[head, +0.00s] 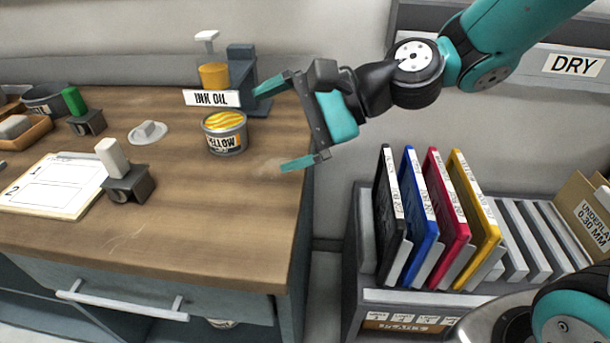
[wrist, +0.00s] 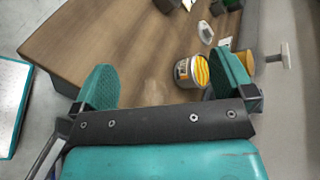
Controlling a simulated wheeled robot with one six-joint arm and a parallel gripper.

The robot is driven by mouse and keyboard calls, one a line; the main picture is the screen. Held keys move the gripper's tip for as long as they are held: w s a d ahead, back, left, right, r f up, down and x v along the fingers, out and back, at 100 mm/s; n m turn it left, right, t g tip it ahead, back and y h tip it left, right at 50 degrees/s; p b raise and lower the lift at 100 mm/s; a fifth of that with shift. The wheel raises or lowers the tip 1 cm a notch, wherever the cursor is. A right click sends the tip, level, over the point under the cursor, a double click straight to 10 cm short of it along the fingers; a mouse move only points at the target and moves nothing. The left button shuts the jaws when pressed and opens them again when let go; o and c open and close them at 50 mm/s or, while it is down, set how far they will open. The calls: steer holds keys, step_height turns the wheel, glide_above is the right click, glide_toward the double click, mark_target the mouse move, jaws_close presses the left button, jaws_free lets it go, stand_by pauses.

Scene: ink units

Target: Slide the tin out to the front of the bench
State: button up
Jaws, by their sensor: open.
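The tin (head: 226,136) is a grey can with a YELLOW label and a yellow, wavy-striped top. It stands upright on the wooden bench (head: 180,225), towards the back right, in front of the INK OIL sign. In the wrist view the tin (wrist: 190,72) shows just left of the right-hand finger, and I cannot tell whether they touch. My gripper (head: 280,126) is open, with teal fingers spread wide, to the right of the tin near the bench's right edge. It also shows in the wrist view (wrist: 165,86), with no object gripped between the fingers.
An ink oil dispenser (head: 214,76) stands behind the tin. The front middle of the bench is clear. A rack of coloured folders (head: 418,200) stands right of the bench.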

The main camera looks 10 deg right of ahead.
steer(key=w+f+m+t+b, duration=0.1)
steer(key=w+f+m, duration=0.1)
steer(key=m, duration=0.1)
steer(key=w+d+f+m+t+y+b, duration=0.1)
steer(key=w+f+m+b, duration=0.1)
steer(key=f, duration=0.1)
steer(key=w+d+f+m+t+y+b, duration=0.1)
steer(key=w+f+m, duration=0.1)
steer(key=m, duration=0.1)
steer(key=shift+w+d+f+m+t, duration=0.2)
steer(key=shift+w+m+t, duration=0.1)
steer(key=shift+w, duration=0.1)
steer(key=w+d+f+m+t+b, duration=0.1)
steer(key=m, duration=0.1)
steer(key=w+d+m+t+b, duration=0.1)
steer(key=m, duration=0.1)
steer(key=w+d+f+m+t+b, duration=0.1)
steer(key=w+m, duration=0.1)
steer(key=shift+w+f+m, duration=0.1)
steer(key=shift+f+m, duration=0.2)
steer(key=shift+w+d+t, duration=0.15)
steer(key=shift+t, duration=0.25)
steer(key=shift+r, duration=0.1)
